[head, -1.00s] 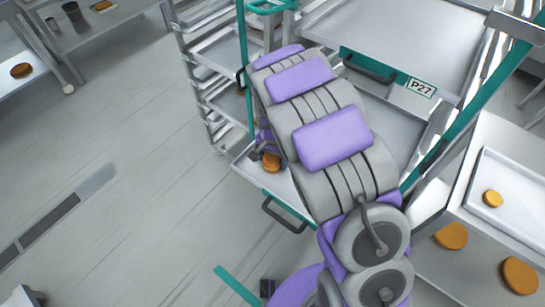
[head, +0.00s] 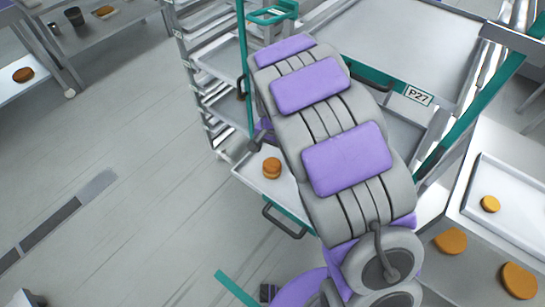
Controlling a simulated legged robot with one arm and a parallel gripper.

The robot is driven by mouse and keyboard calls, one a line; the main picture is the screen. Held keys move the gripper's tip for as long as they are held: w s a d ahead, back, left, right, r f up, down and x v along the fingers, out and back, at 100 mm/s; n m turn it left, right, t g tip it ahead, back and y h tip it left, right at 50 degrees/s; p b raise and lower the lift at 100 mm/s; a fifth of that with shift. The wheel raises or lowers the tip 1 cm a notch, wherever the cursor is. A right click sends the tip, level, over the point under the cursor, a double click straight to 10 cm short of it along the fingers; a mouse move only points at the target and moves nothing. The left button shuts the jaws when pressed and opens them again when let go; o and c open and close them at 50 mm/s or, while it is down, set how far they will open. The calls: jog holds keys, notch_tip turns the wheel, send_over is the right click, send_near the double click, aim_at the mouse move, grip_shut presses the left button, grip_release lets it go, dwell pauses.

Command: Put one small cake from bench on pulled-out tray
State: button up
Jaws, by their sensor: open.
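Small round brown cakes (head: 271,168), apparently two stacked, sit on the pulled-out tray (head: 284,190) with a teal front edge and dark handle. My gripper (head: 257,142) shows only in part at the left of my arm, just above and behind these cakes and apart from them. It is open and holds nothing I can see; my arm hides the rest. A small cake (head: 490,204) lies on a white tray (head: 516,230) on the bench (head: 478,258) at right. Two larger cakes (head: 450,241) lie near the bench's lower part.
A teal-framed trolley with a wide upper tray (head: 405,35), marked P27, stands behind my arm. A metal rack (head: 205,75) is to its left. Shelves at upper left hold another cake (head: 23,75) and cups. The floor at left is mostly clear.

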aim_at(273, 161)
notch_tip(273, 161, up, 5)
jog(key=shift+d+f, duration=0.1)
jog(key=s+d+r+n, duration=0.1)
jog(key=s+d+r, duration=0.3)
jog(key=s, duration=0.7)
jog(key=s+d+r+n+g, duration=0.1)
jog(key=s+d, duration=0.4)
jog(key=s, duration=0.6)
jog(key=s+d+r+n, duration=0.3)
jog(key=s+r, duration=0.3)
jog(key=s, duration=0.5)
jog(key=shift+d+r+g, duration=0.3)
jog(key=shift+d, duration=0.45)
